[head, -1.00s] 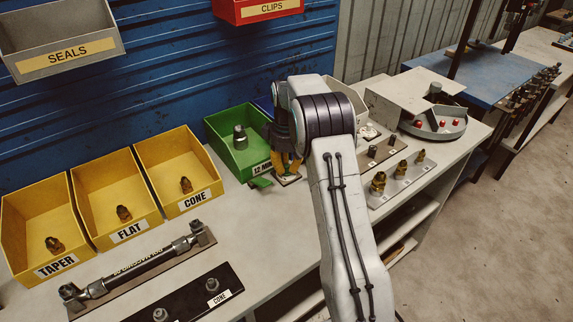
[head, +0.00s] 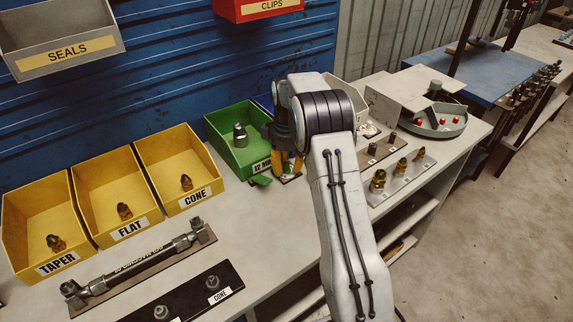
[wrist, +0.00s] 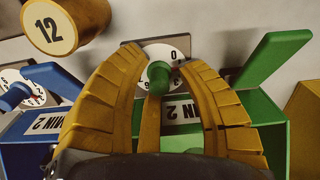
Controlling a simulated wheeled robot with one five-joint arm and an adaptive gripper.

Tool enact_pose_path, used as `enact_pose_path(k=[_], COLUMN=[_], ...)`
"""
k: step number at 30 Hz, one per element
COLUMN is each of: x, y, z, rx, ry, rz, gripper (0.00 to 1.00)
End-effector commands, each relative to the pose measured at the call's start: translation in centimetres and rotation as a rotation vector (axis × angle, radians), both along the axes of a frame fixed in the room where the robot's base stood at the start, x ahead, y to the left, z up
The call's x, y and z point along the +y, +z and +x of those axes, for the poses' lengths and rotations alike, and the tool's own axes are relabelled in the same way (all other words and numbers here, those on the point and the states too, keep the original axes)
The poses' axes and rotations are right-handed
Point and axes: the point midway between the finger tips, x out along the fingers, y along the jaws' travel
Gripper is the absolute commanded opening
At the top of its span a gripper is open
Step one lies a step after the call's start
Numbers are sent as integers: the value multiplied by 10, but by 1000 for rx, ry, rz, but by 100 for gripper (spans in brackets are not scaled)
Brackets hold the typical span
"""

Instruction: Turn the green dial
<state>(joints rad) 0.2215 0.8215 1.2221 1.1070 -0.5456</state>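In the head view my gripper (head: 290,170) points down in front of the green bin (head: 228,150). It hides the dial there.
A blue dial (wrist: 16,92) and a yellow cylinder marked 12 (wrist: 62,24) lie left in the wrist view. In the head view, yellow bins (head: 110,205) stand left and a rack of brass fittings (head: 405,180) stands right of my arm.

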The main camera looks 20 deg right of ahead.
Motion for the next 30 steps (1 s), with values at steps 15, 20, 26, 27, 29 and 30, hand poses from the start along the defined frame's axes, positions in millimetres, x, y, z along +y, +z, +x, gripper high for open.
enact_pose_path(k=[15, 20, 26, 27, 29, 30], x=[-1, -1, 0, 0, 0, 0], y=[17, 36, 59, 63, 68, 71], z=[5, 4, 2, 2, 2, 2], rx=[-19, -17, -11, -10, -8, -7], ry=[0, 0, 0, 0, 0, 0], rz=[-4, -4, -3, -2, -2, -2], gripper=[42, 42, 42, 42, 42, 42])
